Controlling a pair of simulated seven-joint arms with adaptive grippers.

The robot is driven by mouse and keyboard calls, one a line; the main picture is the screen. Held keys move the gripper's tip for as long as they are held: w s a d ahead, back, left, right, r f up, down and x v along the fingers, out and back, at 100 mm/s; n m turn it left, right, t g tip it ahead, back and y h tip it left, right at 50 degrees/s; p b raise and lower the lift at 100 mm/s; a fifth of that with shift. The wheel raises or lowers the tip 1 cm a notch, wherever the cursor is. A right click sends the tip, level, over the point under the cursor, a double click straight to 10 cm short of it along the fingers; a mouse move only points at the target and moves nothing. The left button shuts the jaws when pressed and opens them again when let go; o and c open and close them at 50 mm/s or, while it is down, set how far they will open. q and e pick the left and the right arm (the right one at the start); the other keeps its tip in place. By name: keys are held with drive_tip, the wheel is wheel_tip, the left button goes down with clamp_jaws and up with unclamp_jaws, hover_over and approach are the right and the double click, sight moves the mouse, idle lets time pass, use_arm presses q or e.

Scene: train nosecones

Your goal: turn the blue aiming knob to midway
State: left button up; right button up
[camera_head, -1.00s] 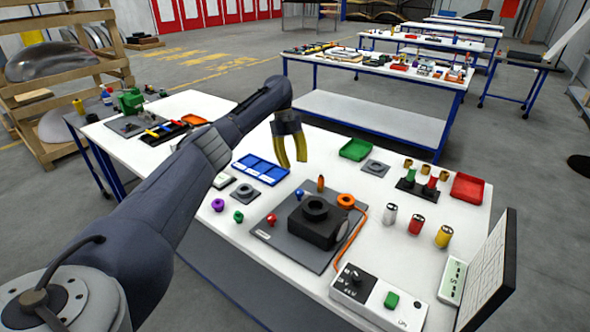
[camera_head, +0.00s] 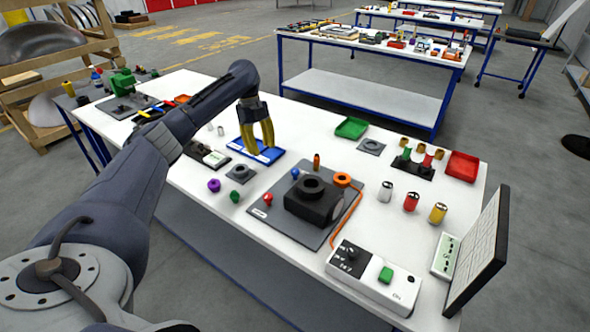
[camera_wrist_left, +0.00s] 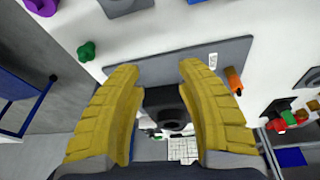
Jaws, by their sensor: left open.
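The blue aiming knob (camera_head: 295,174) is a small round blue knob on the grey base plate (camera_head: 262,211), behind and left of the black block with a ring on top (camera_head: 315,200). My left gripper (camera_head: 261,150) is open and empty, its yellow fingers pointing down. In the picture it is in front of the blue tray, up and left of the knob, apart from it. The left wrist view shows both fingers spread (camera_wrist_left: 158,70), with the black block (camera_wrist_left: 165,112) between them. I cannot make out the blue knob there. My right gripper is not in view.
A red knob (camera_head: 267,199) and an orange upright piece (camera_head: 317,161) stand near the blue knob. An orange ring with a cable (camera_head: 342,180) is to the right. Purple (camera_head: 214,185) and green (camera_head: 235,196) knobs lie left of the plate. A control box (camera_head: 372,275) stands in front.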

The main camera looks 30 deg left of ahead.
use_arm(q)
wheel_tip(320, 180, up, 4)
drive_tip(key=s+d+f+n+t, duration=0.1)
drive_tip(key=s+n+t, duration=0.1)
drive_tip(key=n, duration=0.3)
drive_tip(key=n+t, duration=0.3)
drive_tip(key=n, duration=0.4)
approach(295, 170)
drive_tip(key=shift+n+g, duration=0.3)
drive_tip(key=x, duration=1)
drive_tip(key=shift+w, duration=0.25)
drive_tip(key=shift+c, duration=0.4)
clamp_jaws()
drive_tip(key=shift+r, duration=0.1)
